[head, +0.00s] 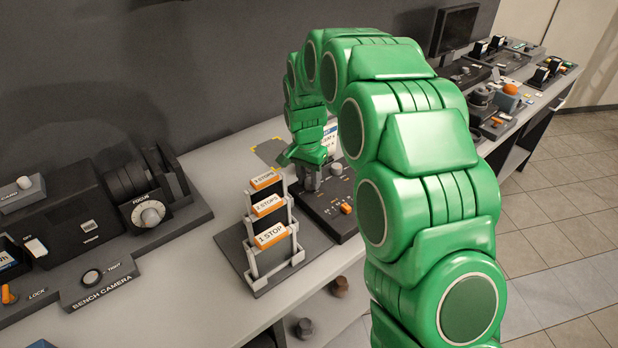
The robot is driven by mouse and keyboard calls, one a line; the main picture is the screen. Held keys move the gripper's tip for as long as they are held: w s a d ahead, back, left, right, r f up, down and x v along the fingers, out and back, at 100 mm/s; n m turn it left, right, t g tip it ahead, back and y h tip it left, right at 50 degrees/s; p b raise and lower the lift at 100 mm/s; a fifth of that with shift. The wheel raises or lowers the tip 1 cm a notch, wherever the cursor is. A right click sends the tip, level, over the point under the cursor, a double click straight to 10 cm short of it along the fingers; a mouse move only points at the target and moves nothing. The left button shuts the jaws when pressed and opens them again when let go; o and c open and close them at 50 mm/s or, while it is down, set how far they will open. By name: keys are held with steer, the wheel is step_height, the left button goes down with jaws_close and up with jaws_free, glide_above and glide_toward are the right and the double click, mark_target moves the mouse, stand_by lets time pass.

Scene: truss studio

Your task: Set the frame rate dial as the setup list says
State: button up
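My green arm reaches in from the lower right and bends down over a black control panel (340,222) on the bench. My gripper (308,172) is at the panel's left part, behind the filter rack. A dark grey part shows just below the wrist; I cannot tell whether it is a fingertip or a knob, or whether the fingers are open. No dial readable as the frame rate dial shows. A white and blue card (330,136), partly hidden by my arm, stands behind the panel; its text is unreadable here.
A rack (272,268) holds orange-tabbed filters marked in stops, close to my gripper's left. The bench camera (85,235) with its FOCUS dial (149,214) stands at left. More devices (497,105) and a monitor (455,28) are at back right. Bare bench lies in front.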

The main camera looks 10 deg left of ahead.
steer(key=c, duration=0.5)
steer(key=shift+n, duration=0.5)
steer(key=n, duration=0.2)
steer(key=shift+s+n, duration=0.1)
steer(key=shift+n, duration=0.3)
steer(key=n, duration=0.4)
steer(key=shift+d+n, duration=0.1)
steer(key=shift+n, duration=0.2)
steer(key=n, duration=0.3)
steer(key=shift+n+t, duration=0.3)
steer(key=shift+d+n, duration=0.1)
steer(key=shift+n, duration=1.8)
